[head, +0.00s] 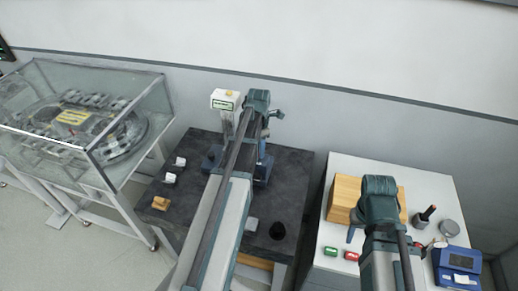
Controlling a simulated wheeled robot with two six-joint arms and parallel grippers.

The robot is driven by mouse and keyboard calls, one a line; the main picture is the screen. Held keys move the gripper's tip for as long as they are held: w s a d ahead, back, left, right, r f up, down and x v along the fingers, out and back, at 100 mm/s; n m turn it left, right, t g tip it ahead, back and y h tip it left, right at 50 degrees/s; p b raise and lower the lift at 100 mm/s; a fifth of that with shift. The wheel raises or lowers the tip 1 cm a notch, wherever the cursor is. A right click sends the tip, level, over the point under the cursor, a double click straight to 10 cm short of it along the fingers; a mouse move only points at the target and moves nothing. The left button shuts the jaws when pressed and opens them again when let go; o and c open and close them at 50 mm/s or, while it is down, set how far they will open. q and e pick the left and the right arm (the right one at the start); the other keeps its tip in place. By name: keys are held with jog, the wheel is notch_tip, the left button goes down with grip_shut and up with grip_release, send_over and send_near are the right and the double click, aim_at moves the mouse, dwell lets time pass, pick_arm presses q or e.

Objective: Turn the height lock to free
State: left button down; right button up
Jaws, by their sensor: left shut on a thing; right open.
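A bench device with a white head (226,100), a yellow top and a green label stands at the back of the dark table. Its blue base (263,172) shows beside my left forearm. My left gripper (263,132) is at this device, right of the white head, and is shut on a part there. That part is mostly hidden by my arm; I take it for the height lock, but its setting cannot be read. My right gripper (356,233) is open above the white table, in front of a wooden block, away from the device.
The dark table (190,215) holds small white pieces (175,170), a tan block (161,203) and a black cup (277,230). The white table has a wooden block (345,195), green and red items (351,256) and a blue device (457,262). A glass case (90,110) stands left.

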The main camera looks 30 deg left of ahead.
dwell(0.3)
pick_arm(q)
jog(key=c, duration=0.5)
grip_release()
jog(key=shift+c, duration=0.2)
jog(key=shift+r, duration=0.1)
notch_tip(320, 180, up, 14)
jog(key=p, duration=1.3)
jog(key=shift+f+p, duration=0.2)
jog(key=shift+p, duration=0.2)
